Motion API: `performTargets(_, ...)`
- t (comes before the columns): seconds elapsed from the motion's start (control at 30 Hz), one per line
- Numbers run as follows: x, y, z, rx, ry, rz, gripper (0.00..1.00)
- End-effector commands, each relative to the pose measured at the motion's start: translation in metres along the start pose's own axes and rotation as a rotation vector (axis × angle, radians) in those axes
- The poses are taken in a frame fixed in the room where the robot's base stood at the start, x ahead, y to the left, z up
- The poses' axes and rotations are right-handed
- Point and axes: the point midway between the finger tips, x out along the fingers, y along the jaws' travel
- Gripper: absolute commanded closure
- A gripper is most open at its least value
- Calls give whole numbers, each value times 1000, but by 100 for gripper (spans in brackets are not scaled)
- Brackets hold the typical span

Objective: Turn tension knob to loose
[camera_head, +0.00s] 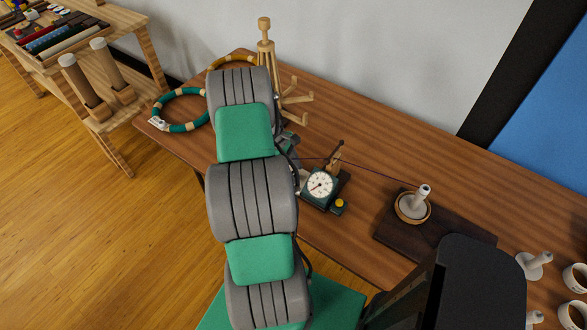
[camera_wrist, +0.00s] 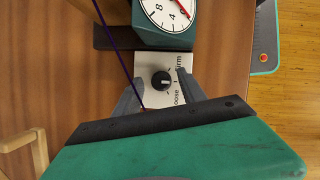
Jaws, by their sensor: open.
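The tension knob (camera_wrist: 162,81) is small, round and black with a pale pointer mark, on a white plate (camera_wrist: 181,63) lettered "firm" and "loose". Its pointer lies roughly between the two words; the exact setting is hard to tell. My gripper (camera_wrist: 160,78) is open, with one grey finger on each side of the knob; I see gaps, and contact is not clear. The teal dial gauge (camera_head: 319,187) has a white face and stands beside the plate; its face also shows at the top of the wrist view (camera_wrist: 166,12). In the head view my arm hides the knob.
A purple thread (camera_wrist: 113,50) runs close past one finger. A wooden peg stand (camera_head: 265,45) and a teal ring (camera_head: 180,127) are behind my arm. A spool in a bowl (camera_head: 412,207) stands on a dark board to the right. Bare tabletop lies between gauge and board.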

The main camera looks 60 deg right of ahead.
Motion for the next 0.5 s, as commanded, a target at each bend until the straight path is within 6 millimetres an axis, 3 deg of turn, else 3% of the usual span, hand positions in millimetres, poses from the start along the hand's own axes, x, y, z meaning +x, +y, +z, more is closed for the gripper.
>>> performTargets(0.13,0,0,0,0,0,0,53)
performTargets(0.5,0,0,0,0,0,0,84)
